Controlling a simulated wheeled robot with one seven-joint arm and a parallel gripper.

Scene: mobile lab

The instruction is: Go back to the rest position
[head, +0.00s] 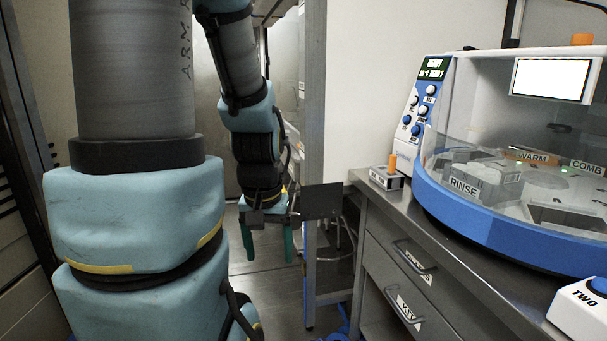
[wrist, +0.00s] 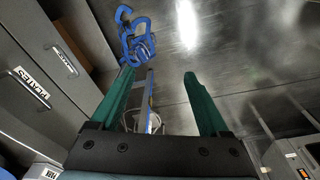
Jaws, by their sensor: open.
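My gripper (head: 269,243) hangs from my folded arm near the middle of the head view, left of the bench. Its two green fingers point down and stand apart, with nothing between them. In the wrist view my gripper (wrist: 160,85) also shows open, with bare floor and a metal post behind its fingers. It is apart from the bench and its drawers.
A steel bench (head: 455,262) with drawers (head: 395,262) stands on the right. It carries a blue-rimmed machine (head: 490,235), a small box with an orange knob (head: 386,178) and a white button box (head: 580,312). A metal post (head: 314,130) rises behind my gripper. Blue hose (wrist: 135,38) lies on the floor.

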